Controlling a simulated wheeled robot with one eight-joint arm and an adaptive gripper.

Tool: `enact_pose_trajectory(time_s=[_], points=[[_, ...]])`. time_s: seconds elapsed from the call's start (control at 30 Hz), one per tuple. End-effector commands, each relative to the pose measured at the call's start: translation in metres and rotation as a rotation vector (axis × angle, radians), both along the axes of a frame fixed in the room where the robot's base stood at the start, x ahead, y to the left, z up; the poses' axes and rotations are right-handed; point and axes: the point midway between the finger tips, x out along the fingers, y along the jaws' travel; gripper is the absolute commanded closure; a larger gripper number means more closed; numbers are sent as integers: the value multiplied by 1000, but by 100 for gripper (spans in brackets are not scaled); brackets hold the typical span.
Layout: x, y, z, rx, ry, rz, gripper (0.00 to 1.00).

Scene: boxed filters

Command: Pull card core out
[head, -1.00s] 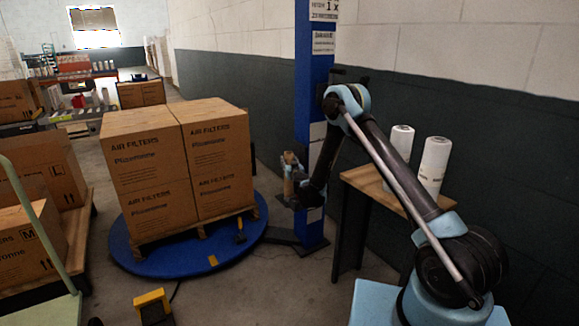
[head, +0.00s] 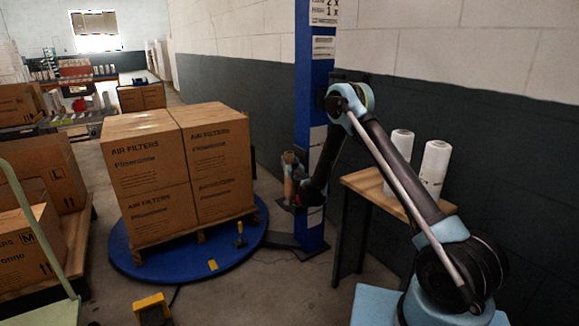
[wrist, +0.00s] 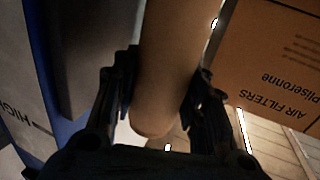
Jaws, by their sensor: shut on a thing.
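The card core (wrist: 165,70) is a plain brown cardboard tube. In the wrist view it stands between the two dark fingers of my gripper (wrist: 160,95), which are shut on it from both sides. Its rounded near end shows just below the fingers, and its far end runs out of the top of the picture. In the head view the core (head: 288,178) is small and roughly upright, beside the blue mast (head: 314,120) of the wrapping machine. My gripper (head: 296,196) is partly hidden there by its own dark links.
Stacked air filter boxes (head: 180,165) stand on a pallet on the round blue turntable (head: 150,265), left of my gripper. A wooden-topped table (head: 365,185) with two white film rolls (head: 435,165) stands right of the mast.

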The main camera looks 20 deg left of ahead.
Motion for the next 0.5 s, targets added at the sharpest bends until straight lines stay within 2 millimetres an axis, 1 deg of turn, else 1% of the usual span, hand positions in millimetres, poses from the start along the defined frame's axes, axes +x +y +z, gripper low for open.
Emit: enact_pose_trajectory(time_s=[0.5], points=[[0,0,13,0,0,0,84]])
